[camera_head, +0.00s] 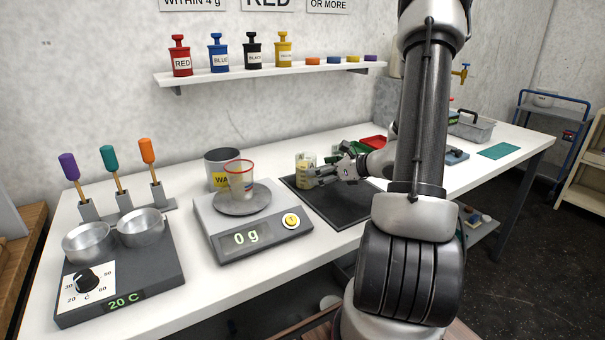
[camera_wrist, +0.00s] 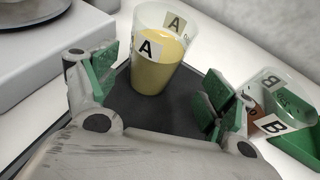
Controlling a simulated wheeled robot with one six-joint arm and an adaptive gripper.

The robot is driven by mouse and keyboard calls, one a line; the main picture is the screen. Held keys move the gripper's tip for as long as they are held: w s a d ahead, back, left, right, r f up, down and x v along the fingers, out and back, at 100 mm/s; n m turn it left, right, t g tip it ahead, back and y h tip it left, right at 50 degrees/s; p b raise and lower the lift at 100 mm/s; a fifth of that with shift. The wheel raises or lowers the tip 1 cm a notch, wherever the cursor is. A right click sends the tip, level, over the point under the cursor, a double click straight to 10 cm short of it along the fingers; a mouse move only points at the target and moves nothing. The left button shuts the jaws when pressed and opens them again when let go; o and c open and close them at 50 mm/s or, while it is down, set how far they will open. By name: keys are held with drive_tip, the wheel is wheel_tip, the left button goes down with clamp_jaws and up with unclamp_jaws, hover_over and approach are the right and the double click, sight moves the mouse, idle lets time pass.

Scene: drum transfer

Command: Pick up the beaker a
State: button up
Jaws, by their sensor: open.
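Beaker A (camera_wrist: 156,72) is a clear cup with yellow contents and "A" labels. It stands upright on the black mat (camera_head: 330,212), and in the head view the beaker (camera_head: 301,171) is just left of my gripper. My gripper (camera_head: 316,176) is open and reaches in from the right, low over the mat. In the wrist view its green-padded fingers (camera_wrist: 160,90) are spread, with the beaker ahead between them. I see no contact on the beaker. Part of the beaker's lower right is hidden by a finger in the head view.
A clear beaker B (camera_wrist: 272,98) stands close to the right finger, near a green tray (camera_wrist: 305,145). Left of the mat is a scale (camera_head: 268,238) reading 0 g with a red-rimmed cup (camera_head: 240,183) on it. A grey waste container (camera_head: 217,160) stands behind.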

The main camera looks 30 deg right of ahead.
drive_tip(key=x, duration=0.6)
drive_tip(key=shift+s+a, duration=0.15)
drive_tip(key=shift+a, duration=0.2)
drive_tip(key=c, duration=1.3)
